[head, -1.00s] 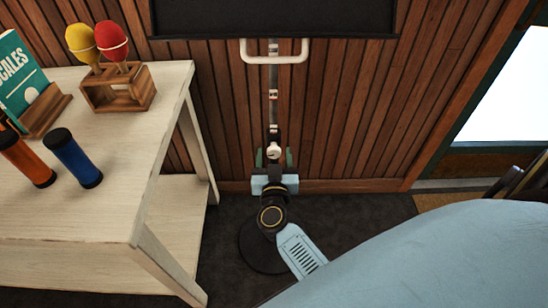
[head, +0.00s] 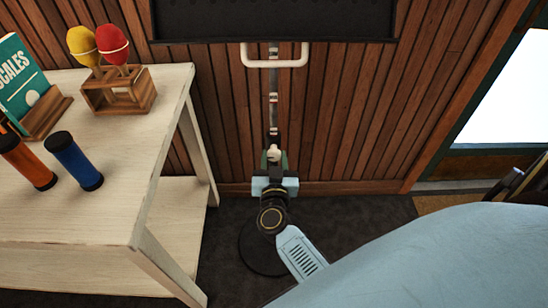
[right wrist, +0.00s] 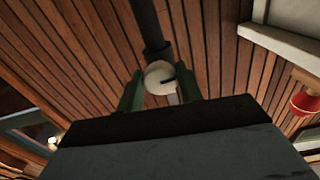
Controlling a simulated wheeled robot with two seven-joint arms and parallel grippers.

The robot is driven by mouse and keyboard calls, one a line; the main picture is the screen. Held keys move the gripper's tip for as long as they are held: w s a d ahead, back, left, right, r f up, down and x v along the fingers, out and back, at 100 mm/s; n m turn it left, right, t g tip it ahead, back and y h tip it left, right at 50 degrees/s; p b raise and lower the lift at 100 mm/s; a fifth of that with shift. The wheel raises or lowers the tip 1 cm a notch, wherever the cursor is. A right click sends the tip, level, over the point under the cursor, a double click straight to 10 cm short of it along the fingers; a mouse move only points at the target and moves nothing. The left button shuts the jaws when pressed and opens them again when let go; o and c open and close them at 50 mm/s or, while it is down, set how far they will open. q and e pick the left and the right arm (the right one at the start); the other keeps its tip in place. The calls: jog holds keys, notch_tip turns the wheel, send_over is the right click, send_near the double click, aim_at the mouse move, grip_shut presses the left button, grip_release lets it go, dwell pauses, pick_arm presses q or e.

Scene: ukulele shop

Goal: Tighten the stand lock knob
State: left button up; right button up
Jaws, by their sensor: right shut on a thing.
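The stand's cream lock knob (head: 274,153) is on the dark upright pole (head: 273,90) in front of the wood-slat wall. My right gripper (head: 274,157) reaches it from the near side, with its green fingers on either side, shut on the knob. In the right wrist view the round knob (right wrist: 160,77) with a dark slot mark sits between the green fingers (right wrist: 160,90), below the dark pole sleeve. The palm hides part of the lower pole in the head view. My left gripper is not in view.
A black tray or panel (head: 275,20) and a white bar (head: 274,62) are above. A pale table (head: 160,120) with maracas (head: 98,45), a teal book (head: 22,80) and shakers (head: 75,160) stands left. A round black base (head: 258,255) is on the floor.

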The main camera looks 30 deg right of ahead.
jog(key=shift+m+p, duration=0.3)
jog(key=shift+m, duration=0.3)
jog(key=m, duration=0.2)
jog(key=shift+m+p, duration=0.3)
jog(key=shift+p, duration=0.1)
jog(key=shift+a+m, duration=0.1)
jog(key=shift+m, duration=0.8)
jog(key=m, duration=0.2)
jog(key=shift+m, duration=0.4)
jog(key=m, duration=0.2)
jog(key=shift+m, duration=0.4)
jog(key=m, duration=0.2)
jog(key=shift+m, duration=0.3)
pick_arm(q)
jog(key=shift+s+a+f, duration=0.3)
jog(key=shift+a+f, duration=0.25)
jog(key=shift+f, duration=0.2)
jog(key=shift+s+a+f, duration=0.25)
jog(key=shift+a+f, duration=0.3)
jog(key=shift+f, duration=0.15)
pick_arm(e)
jog(key=shift+m, duration=1.9)
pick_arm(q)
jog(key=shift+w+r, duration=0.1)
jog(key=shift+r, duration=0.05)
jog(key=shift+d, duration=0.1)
